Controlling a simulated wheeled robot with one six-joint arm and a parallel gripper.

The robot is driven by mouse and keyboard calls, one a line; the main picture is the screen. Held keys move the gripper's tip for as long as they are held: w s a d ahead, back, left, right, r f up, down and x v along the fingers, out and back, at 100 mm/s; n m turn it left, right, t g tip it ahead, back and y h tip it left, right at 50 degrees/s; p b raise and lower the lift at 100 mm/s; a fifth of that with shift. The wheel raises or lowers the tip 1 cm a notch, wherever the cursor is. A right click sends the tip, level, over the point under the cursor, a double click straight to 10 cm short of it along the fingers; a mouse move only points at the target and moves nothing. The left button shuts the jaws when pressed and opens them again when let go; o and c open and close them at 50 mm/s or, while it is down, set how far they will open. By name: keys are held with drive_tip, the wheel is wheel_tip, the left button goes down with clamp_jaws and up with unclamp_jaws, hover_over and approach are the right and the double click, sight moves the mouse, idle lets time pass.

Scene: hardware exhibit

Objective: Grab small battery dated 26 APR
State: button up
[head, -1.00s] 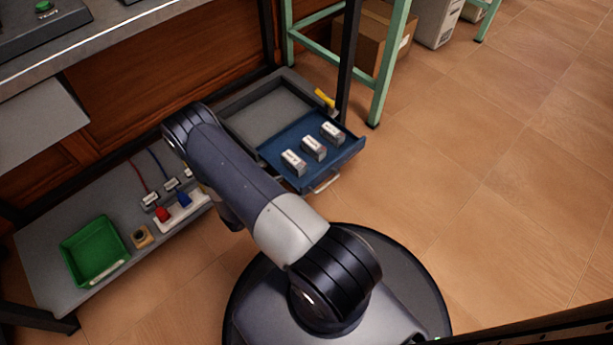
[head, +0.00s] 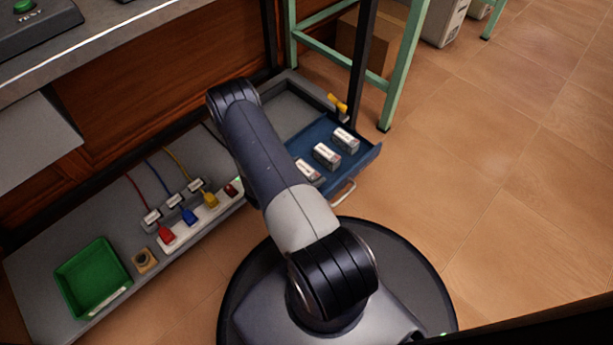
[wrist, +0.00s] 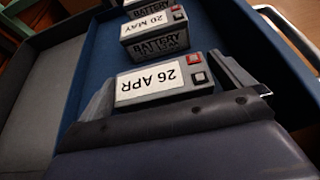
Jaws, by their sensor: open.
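The battery labelled 26 APR (wrist: 160,84) stands in the blue drawer section, with a white label, a red terminal and a dark one. In the wrist view its lettering is upside down. My gripper (wrist: 165,76) is open, with one grey finger to each side of this battery; I cannot tell whether they touch it. In the head view it is the row's nearest battery (head: 308,170), partly beside my arm, which hides my gripper there. A battery labelled 20 MAY (wrist: 155,34) stands just beyond it, with another battery (head: 345,138) at the row's far end.
The pulled-out drawer (head: 368,160) has a blue wall and a handle (head: 343,192) at its front. A green table leg (head: 404,70) stands close behind. A lower shelf holds a green tray (head: 92,278) and several wired plugs. Floor to the right is clear.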

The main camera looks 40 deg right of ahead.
drive_tip(key=shift+d, duration=0.2)
drive_tip(key=shift+c, duration=0.6)
drive_tip(key=c, duration=1.1)
